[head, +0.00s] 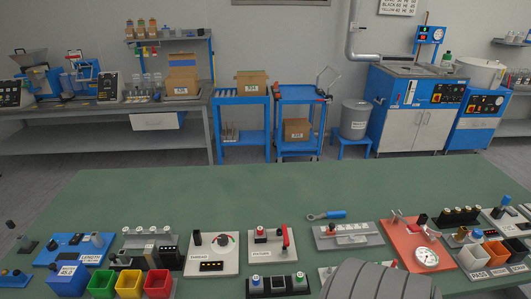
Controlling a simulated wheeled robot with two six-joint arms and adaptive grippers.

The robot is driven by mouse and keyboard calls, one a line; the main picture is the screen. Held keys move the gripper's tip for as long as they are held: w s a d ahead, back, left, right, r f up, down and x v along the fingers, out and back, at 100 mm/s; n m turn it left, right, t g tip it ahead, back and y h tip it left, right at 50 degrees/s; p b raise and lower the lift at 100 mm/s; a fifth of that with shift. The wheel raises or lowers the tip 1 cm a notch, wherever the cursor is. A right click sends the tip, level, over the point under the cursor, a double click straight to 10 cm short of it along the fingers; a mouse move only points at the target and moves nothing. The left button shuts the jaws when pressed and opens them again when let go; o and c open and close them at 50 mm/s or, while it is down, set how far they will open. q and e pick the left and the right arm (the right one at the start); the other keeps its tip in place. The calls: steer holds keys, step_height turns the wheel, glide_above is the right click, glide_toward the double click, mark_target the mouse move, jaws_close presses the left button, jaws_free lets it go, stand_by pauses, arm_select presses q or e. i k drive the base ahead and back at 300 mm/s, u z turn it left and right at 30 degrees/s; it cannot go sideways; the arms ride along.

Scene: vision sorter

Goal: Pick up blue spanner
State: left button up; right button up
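A blue spanner (327,215) lies flat on the green bench top (200,193), right of the middle in the head view. Its blue handle points right and its grey ring end points left. It lies just behind a grey fixture plate with several small pegs (346,235) and is clear of the other objects. Neither of my grippers shows in the head view.
Left of the spanner stand a white plate with red parts (267,247) and a dial box (213,252). An orange gauge plate (408,242) is to the right. Blue, green, yellow and red bins (158,283) line the front left. The bench behind the spanner is bare.

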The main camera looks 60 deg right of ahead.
mark_target(334, 214)
steer(key=u, duration=0.25)
steer(key=k, duration=0.9)
steer(key=z, duration=1.4)
